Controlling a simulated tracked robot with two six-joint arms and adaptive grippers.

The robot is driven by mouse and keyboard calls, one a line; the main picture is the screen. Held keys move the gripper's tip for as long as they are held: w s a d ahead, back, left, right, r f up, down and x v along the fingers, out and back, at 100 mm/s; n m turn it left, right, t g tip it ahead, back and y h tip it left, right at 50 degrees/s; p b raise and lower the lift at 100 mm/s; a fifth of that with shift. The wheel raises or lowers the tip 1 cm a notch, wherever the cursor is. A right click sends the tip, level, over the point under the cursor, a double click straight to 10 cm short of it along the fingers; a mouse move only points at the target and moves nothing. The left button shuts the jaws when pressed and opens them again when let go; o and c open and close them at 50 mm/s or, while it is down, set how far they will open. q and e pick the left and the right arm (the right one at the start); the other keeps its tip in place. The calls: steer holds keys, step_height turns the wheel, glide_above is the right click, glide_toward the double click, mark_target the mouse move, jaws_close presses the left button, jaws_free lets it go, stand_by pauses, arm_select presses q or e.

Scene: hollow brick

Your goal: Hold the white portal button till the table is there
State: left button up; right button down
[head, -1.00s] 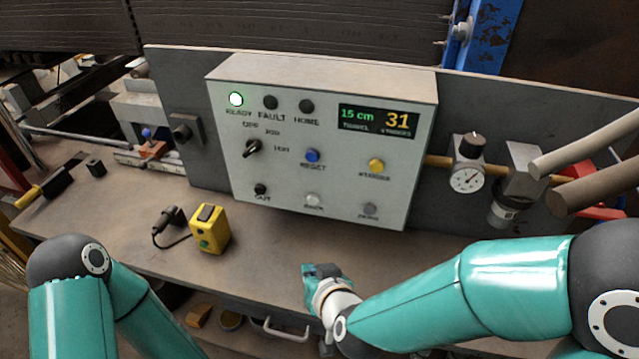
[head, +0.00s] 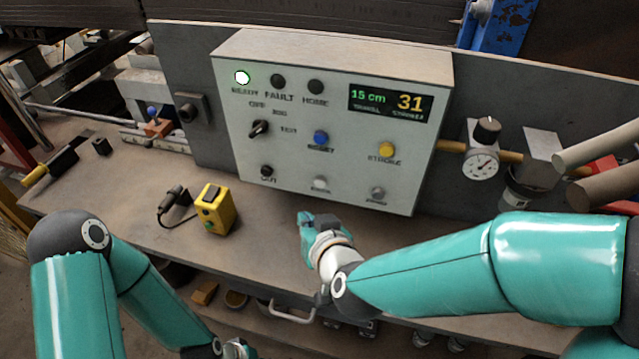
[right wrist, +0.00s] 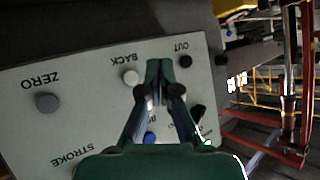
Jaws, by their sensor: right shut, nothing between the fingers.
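The white button (head: 320,183), labelled BACK, sits in the bottom row of the grey control panel (head: 345,130). It also shows in the right wrist view (right wrist: 130,77), where the panel appears upside down. My right gripper (head: 304,218) is shut and empty, below and slightly left of the white button in the head view. In the right wrist view its closed fingertips (right wrist: 159,64) appear between the white button and the black OUT button (right wrist: 186,61). I cannot see any contact with the panel.
A yellow box (head: 217,208) stands on the bench left of my right gripper.

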mark_target(320, 183)
steer(key=w+d, duration=0.2)
steer(key=w, duration=0.4)
stand_by(1.3)
steer(key=shift+w+d, duration=0.1)
steer(key=shift+w, duration=0.25)
steer(key=shift+w+d+r, duration=0.1)
steer(key=shift+w+d, duration=0.1)
steer(key=shift+w, duration=0.2)
stand_by(0.8)
stand_by(3.6)
steer(key=shift+s+a, duration=0.3)
steer(key=shift+s, duration=0.55)
